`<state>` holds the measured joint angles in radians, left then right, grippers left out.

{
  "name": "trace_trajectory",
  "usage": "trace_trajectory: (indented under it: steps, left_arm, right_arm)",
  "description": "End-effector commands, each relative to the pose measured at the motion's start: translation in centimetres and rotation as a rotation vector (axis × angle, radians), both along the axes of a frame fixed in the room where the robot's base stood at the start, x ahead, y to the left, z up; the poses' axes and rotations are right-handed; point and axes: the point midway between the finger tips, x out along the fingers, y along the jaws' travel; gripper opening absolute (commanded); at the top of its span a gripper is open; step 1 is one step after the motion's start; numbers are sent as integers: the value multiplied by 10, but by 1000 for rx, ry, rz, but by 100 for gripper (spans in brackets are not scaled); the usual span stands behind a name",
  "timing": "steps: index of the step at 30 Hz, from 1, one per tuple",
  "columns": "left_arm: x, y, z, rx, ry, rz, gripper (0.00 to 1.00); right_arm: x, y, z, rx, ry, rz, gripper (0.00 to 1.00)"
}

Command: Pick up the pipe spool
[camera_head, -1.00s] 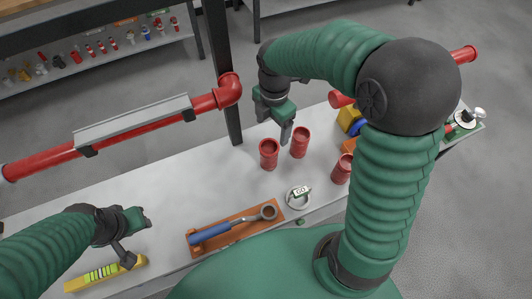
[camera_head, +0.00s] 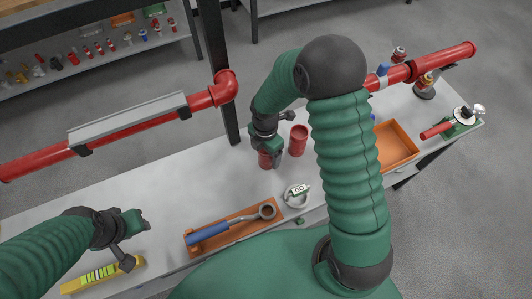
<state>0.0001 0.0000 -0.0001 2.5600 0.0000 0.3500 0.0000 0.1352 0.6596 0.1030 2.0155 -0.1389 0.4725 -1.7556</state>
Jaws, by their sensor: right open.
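Two short red pipe spools stand upright on the grey bench. One spool (camera_head: 265,160) is directly under my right gripper (camera_head: 266,149), which partly covers it. The other spool (camera_head: 298,140) stands just to the right, apart from the gripper. My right gripper is open and points down at the first spool; whether its fingers touch the spool is hidden. My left gripper (camera_head: 136,240) is open and empty at the lower left, near a yellow level.
A blue-handled wrench (camera_head: 225,231) lies in an orange tray (camera_head: 192,250). A round white gauge (camera_head: 297,195) lies near the front edge. Long red pipes (camera_head: 40,163) run above the bench's back. An orange bin (camera_head: 398,145) stands to the right. The left middle of the bench is clear.

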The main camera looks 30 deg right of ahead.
Motion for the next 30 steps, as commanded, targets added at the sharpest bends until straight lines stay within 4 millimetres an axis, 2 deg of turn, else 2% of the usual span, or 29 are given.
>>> trace_trajectory:
  steps: [4,22,30]
  left_arm:
    - [0,0,0,0,0,0,36]
    - [0,0,0,0,0,0,36]
    - [0,0,0,0,0,0,36]
  right_arm:
    - [0,0,1,0,-1,0,78]
    - [0,0,1,1,0,1,0]
    - [0,0,1,1,-2,1,0]
